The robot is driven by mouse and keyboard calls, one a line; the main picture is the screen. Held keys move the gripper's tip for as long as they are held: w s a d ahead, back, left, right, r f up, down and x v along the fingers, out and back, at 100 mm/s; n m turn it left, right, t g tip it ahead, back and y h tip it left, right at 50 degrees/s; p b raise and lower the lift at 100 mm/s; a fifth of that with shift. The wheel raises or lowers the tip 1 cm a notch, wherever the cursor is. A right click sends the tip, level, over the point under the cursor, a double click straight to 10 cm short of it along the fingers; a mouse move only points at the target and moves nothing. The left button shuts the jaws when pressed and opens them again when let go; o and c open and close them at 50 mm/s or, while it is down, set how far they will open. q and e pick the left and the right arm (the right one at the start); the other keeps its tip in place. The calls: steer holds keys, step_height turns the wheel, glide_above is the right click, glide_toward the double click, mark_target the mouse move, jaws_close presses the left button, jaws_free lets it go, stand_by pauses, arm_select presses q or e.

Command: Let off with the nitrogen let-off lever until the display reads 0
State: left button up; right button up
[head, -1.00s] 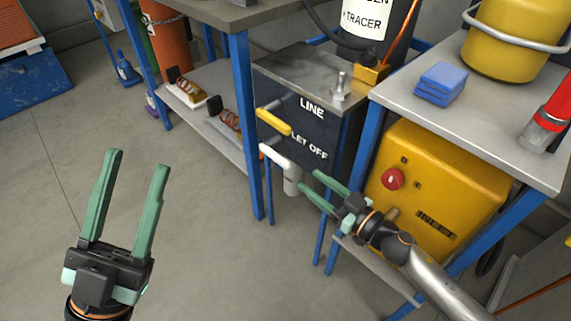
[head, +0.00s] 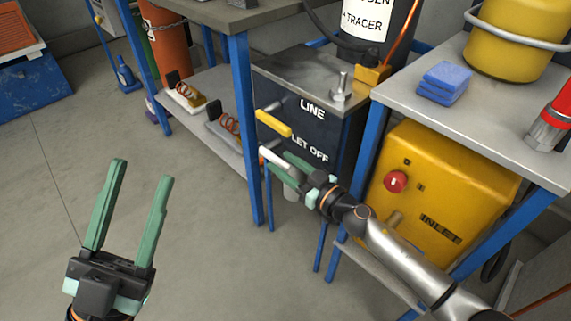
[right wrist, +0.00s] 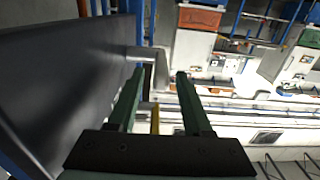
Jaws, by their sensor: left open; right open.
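The white let-off lever (head: 275,158) sticks out from the dark panel box (head: 305,125), beside the words LET OFF. My right gripper (head: 274,154) is open at the lever, with one finger on each side of it in the head view. In the right wrist view a pale elbow-shaped bar (right wrist: 148,56), apparently this lever, shows between the open fingertips. I cannot tell whether the fingers touch it. My left gripper (head: 142,170) is open and empty over the floor at left. I see no display reading.
A yellow lever (head: 273,123) marked LINE sits just above the let-off lever. A blue table leg (head: 246,140) stands close to its left. A yellow case (head: 440,185) with a red knob is at right. The floor at left is clear.

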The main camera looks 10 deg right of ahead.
jaws_close()
stand_by(1.3)
